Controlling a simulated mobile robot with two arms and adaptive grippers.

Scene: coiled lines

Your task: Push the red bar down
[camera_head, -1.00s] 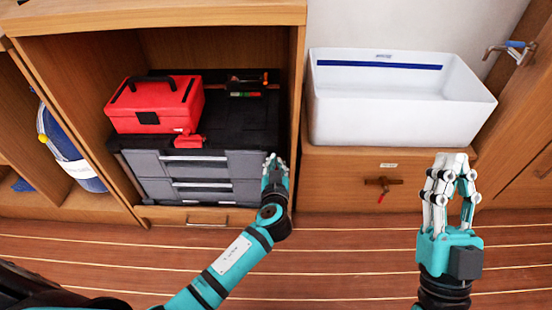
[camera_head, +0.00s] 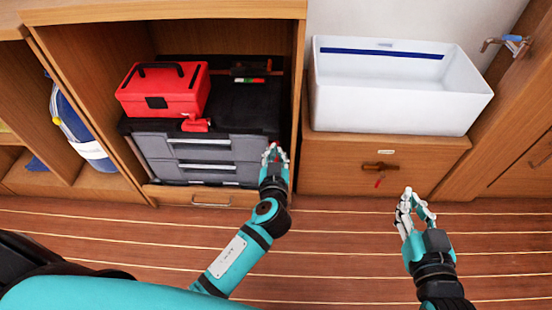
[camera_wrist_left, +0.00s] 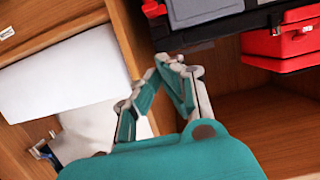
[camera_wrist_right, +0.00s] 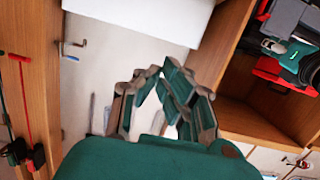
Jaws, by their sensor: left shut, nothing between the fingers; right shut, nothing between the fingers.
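A thin red bar (camera_head: 378,183) hangs below a brown handle (camera_head: 380,166) on the wooden front under the white basin. In the right wrist view, a long red bar (camera_wrist_right: 25,105) with a crosspiece shows on wood at the left; I cannot tell if it is the same one. My left gripper (camera_head: 272,150) is shut and empty at the right front edge of the black and grey toolbox (camera_head: 225,150), with a little red by its fingertips. My right gripper (camera_head: 407,192) is shut and empty, below and right of the hanging red bar, apart from it in the picture.
A red toolbox (camera_head: 162,92) sits on the black and grey one inside a wooden cabinet (camera_head: 165,12). The white basin (camera_head: 395,105) and a tap (camera_head: 508,42) are at the right. The striped wooden floor (camera_head: 330,245) is clear between my arms.

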